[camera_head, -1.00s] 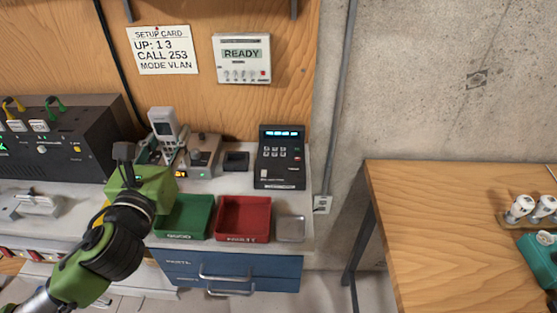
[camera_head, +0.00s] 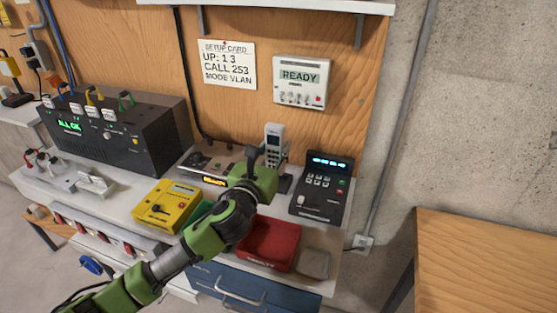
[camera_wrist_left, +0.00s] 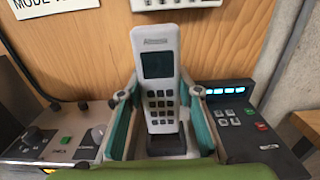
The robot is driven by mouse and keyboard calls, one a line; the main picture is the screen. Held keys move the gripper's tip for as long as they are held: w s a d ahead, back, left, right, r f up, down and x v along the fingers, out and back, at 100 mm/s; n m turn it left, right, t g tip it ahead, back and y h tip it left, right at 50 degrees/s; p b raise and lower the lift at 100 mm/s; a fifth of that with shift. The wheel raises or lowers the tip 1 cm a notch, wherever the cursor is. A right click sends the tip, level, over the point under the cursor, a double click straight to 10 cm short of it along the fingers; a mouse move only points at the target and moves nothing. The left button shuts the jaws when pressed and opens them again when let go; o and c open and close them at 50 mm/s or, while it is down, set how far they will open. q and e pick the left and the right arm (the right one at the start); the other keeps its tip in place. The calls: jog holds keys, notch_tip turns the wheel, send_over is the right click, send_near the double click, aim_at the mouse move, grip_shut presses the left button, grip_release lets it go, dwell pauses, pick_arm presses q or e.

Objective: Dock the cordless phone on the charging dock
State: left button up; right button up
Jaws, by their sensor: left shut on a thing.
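The cordless phone (camera_head: 273,138) is pale grey with a dark screen and keypad, and stands upright at the back of the bench. In the left wrist view the phone (camera_wrist_left: 157,70) fills the middle, between the two teal-lined fingers. My left gripper (camera_head: 266,163) is shut on it, reaching in from the front. The black charging dock (camera_head: 285,183) shows partly behind the gripper. In the wrist view the dock (camera_wrist_left: 166,143) is right below the phone's lower end. I cannot tell whether the phone touches or sits in it. My right gripper is not in view.
A black desk unit (camera_head: 322,188) with a blue display stands close right of the dock. A grey device (camera_head: 205,168) with an amber display is on the left. A yellow meter (camera_head: 167,205) and red tray (camera_head: 270,243) are nearer the front.

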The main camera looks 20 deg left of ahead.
aim_at(274, 166)
pick_arm(q)
jog(key=shift+w+d+f, duration=0.1)
jog(key=shift+w+f, duration=0.5)
jog(key=shift+f, duration=0.05)
jog(key=f, duration=0.3)
jog(key=shift+w+d+f, duration=0.1)
jog(key=shift+w+f, duration=0.15)
jog(key=shift+f, duration=0.1)
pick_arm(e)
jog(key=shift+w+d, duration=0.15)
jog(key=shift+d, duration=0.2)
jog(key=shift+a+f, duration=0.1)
pick_arm(q)
jog(key=shift+f, duration=0.15)
jog(key=o, duration=1.3)
jog(key=shift+o, duration=0.2)
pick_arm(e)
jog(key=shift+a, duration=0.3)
